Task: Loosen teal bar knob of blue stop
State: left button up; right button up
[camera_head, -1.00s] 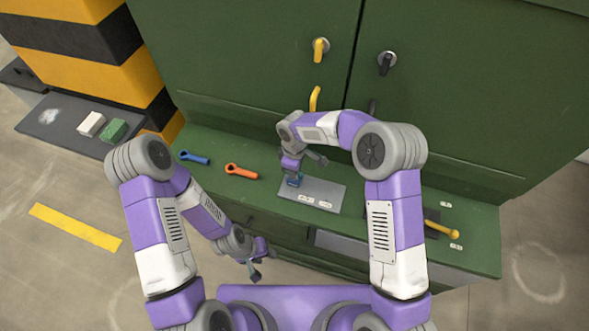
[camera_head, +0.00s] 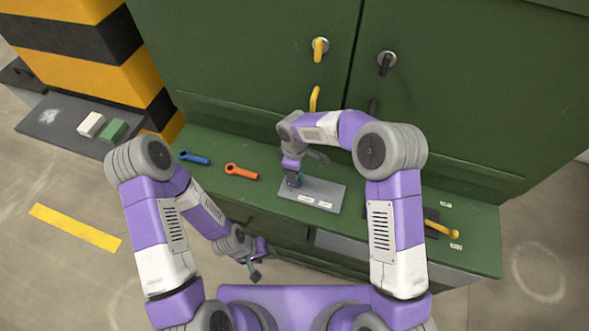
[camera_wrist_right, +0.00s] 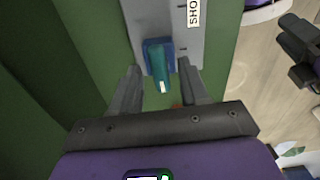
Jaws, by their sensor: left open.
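The blue stop (camera_wrist_right: 147,53) sits on a grey plate in the right wrist view. Its teal bar knob (camera_wrist_right: 160,66) stands up from it, with a light tip pointing towards my gripper. My right gripper (camera_wrist_right: 161,82) is open, with one finger on each side of the knob. Gaps show between knob and fingers, so I see no clear contact. In the head view the right gripper (camera_head: 295,183) is over the left end of the grey plate (camera_head: 325,187) and mostly hides the stop. My left gripper (camera_head: 255,272) hangs open and empty in front of the bench.
A blue wrench (camera_head: 194,158) and an orange wrench (camera_head: 241,171) lie on the green bench left of the plate. A yellow-handled tool (camera_head: 442,229) lies at the right. Green cabinet doors (camera_head: 270,60) with handles rise behind. White labels mark the plate's front edge.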

notch_tip(320, 180, up, 8)
jog(key=shift+f, duration=0.2)
dwell(0.3)
dwell(0.5)
